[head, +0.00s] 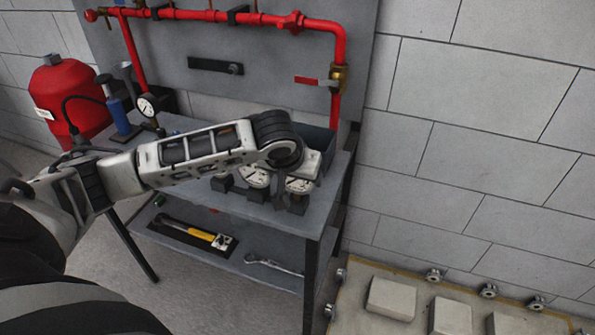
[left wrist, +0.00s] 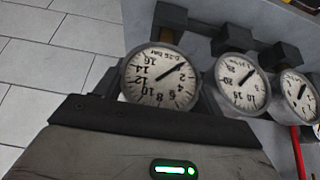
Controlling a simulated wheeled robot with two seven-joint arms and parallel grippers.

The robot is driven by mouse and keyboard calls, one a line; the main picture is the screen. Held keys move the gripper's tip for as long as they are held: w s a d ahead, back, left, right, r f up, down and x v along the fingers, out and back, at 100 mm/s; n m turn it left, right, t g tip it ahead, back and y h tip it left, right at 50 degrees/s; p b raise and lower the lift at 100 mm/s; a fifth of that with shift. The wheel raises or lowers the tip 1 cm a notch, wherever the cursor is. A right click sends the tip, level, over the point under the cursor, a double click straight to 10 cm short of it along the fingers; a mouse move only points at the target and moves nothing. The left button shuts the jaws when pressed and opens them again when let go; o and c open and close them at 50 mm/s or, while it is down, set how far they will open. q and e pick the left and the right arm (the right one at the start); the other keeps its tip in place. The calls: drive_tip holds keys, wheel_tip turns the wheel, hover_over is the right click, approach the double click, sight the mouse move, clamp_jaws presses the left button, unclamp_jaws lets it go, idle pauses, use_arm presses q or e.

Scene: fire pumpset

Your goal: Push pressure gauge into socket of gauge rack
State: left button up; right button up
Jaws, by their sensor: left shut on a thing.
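My left gripper (head: 306,172) reaches over the bench from the left and points down at its right end. It is shut on a round white-faced pressure gauge (head: 299,187), which fills the middle of the left wrist view (left wrist: 158,76) with its dial upside down. The gauge rack shows as dark blocks along the bench's front edge; its end block (head: 297,204) is just below the held gauge. In the left wrist view this block (left wrist: 171,15) lies beyond the gauge's stem; whether the stem is inside its socket, I cannot tell. My right gripper is out of view.
Two more gauges, a middle one (left wrist: 242,83) and a far one (left wrist: 300,97), stand close beside the held one. A grey bin (head: 316,137) is behind my gripper. Red piping (head: 338,50) rises at the back. A hammer (head: 205,236) and wrench (head: 272,265) lie on the lower shelf.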

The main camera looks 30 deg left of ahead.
use_arm(q)
drive_tip(key=shift+f, duration=0.7)
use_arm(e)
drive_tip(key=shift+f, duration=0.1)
use_arm(q)
drive_tip(key=o, duration=1.8)
